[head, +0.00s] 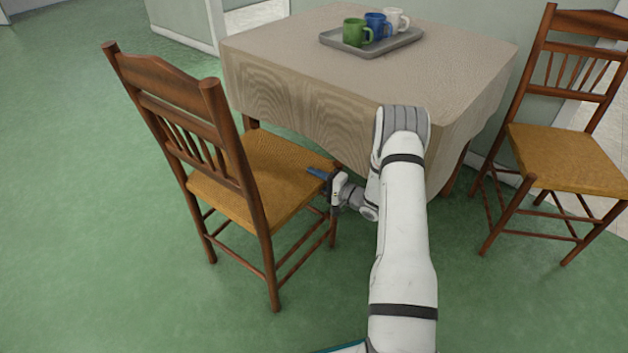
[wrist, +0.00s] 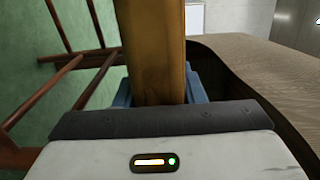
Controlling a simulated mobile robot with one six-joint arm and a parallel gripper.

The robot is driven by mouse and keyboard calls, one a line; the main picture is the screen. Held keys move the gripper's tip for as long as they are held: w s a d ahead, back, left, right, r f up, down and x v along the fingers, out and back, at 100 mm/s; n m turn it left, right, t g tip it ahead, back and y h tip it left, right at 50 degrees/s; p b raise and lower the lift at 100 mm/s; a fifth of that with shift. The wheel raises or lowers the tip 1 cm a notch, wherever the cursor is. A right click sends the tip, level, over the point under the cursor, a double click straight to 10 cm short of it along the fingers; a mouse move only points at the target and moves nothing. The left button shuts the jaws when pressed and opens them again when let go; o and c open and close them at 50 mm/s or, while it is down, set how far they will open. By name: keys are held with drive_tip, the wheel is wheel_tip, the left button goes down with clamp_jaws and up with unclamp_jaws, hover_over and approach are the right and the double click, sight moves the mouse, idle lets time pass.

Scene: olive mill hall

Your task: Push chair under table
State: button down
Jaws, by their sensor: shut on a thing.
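A brown wooden chair (head: 170,85) with a woven yellow-brown seat stands at the left of the table (head: 460,70). The table is covered by a beige cloth that hangs down its sides. The front part of the chair's seat reaches the hanging cloth; the backrest stands clear of the table. My gripper (head: 325,178) is at the seat's near side edge, beside the cloth. In the wrist view my gripper's blue fingers (wrist: 158,92) are shut on the edge of the chair's seat (wrist: 155,55), with the chair's legs and rungs at the left.
A second wooden chair (head: 565,160) stands at the right of the table. A grey tray (head: 335,38) on the table holds a green mug (head: 354,33), a blue mug (head: 375,22) and a white mug (head: 393,20). Green floor (head: 90,230) is clear at the left and front.

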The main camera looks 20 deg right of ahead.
drive_tip(key=shift+w+d, duration=0.45)
drive_tip(key=shift+d, duration=0.05)
drive_tip(key=shift+w+d, duration=0.1)
drive_tip(key=shift+d, duration=0.2)
drive_tip(key=c, duration=1.3)
unclamp_jaws()
drive_tip(key=o, duration=0.4)
drive_tip(key=shift+a, duration=0.1)
drive_tip(key=shift+o, duration=0.2)
